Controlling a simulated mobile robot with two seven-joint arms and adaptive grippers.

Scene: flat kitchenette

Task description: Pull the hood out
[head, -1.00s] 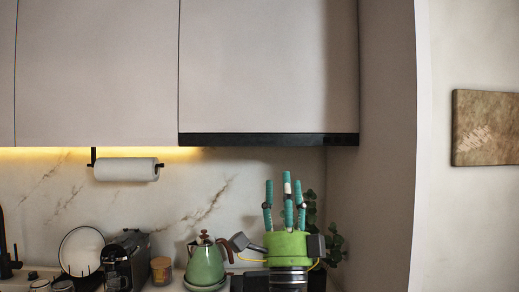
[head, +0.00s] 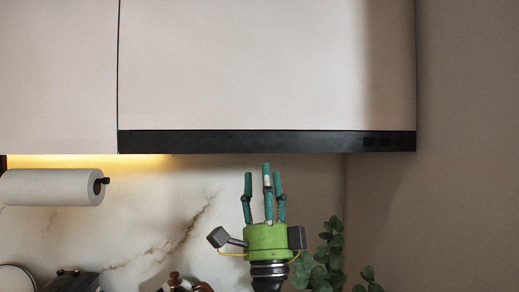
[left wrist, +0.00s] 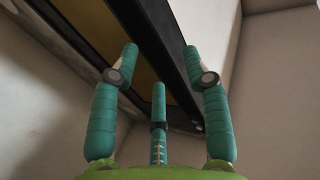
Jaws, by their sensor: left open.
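The hood (head: 240,142) is a long black strip under the cabinet front in the head view, with small dark buttons at its right end. My left gripper (head: 264,175) is green with teal fingers pointing up. It appears just below the strip, apart from it in the picture, open and empty. In the left wrist view the gripper's fingers (left wrist: 158,65) are spread, and the hood's dark underside (left wrist: 150,45) runs diagonally above them. I cannot tell the exact depth gap. My right gripper is in neither view.
A paper towel roll (head: 50,187) hangs at the left under the lit cabinet edge. A leafy plant (head: 328,262) stands right of my gripper. The kettle's top (head: 178,284) shows low in front. A side wall (head: 470,150) closes the right.

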